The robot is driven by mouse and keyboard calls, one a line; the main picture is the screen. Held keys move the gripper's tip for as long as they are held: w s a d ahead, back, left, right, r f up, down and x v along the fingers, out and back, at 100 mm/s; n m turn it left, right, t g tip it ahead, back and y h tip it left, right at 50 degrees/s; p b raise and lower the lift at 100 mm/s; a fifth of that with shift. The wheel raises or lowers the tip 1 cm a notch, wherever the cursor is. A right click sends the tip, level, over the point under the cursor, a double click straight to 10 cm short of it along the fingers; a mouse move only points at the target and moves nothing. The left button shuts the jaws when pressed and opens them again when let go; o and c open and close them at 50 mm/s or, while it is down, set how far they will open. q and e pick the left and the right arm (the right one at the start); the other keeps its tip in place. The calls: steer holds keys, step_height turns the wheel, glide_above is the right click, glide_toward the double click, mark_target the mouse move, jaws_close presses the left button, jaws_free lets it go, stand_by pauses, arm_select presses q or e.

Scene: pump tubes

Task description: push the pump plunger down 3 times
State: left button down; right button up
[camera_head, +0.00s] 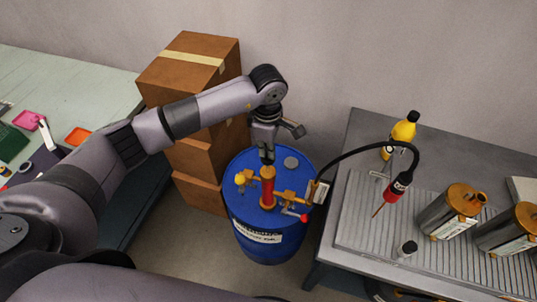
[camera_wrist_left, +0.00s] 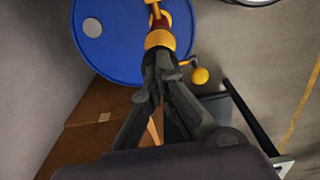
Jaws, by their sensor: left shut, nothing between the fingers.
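The pump stands upright on the blue drum (camera_head: 240,200), with a red body (camera_head: 267,190) and brass fittings. Its plunger top (camera_head: 267,171) is a brass-coloured cap. My left gripper (camera_head: 267,158) points down with its fingers shut and empty, right over the plunger top. In the left wrist view, the shut fingertips (camera_wrist_left: 161,58) are at the yellow plunger top (camera_wrist_left: 159,39), with the red part beyond it. I cannot tell whether they touch or there is a small gap. My right gripper is out of view.
Stacked cardboard boxes (camera_head: 190,75) stand behind my left arm. A black hose arcs from the pump to a red-handled nozzle (camera_head: 394,192) over the grey table (camera_head: 365,135). A yellow bottle (camera_head: 403,130) and metal cans (camera_head: 452,210) stand on that table. A pale green table (camera_head: 75,80) is at left.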

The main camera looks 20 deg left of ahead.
mark_target(268, 160)
arm_select(q)
steer(key=shift+s+f+b, duration=0.1)
steer(key=shift+f+b, duration=1.75)
steer(key=shift+f, duration=0.45)
steer(key=shift+r+p, duration=1.65)
steer(key=shift+r, duration=1.95)
steer(key=shift+f, duration=0.15)
steer(key=shift+f+b, duration=3.2)
steer(key=shift+f, duration=0.25)
steer(key=shift+r+p, duration=1.65)
steer(key=shift+r, duration=1.95)
steer(key=shift+f, duration=0.15)
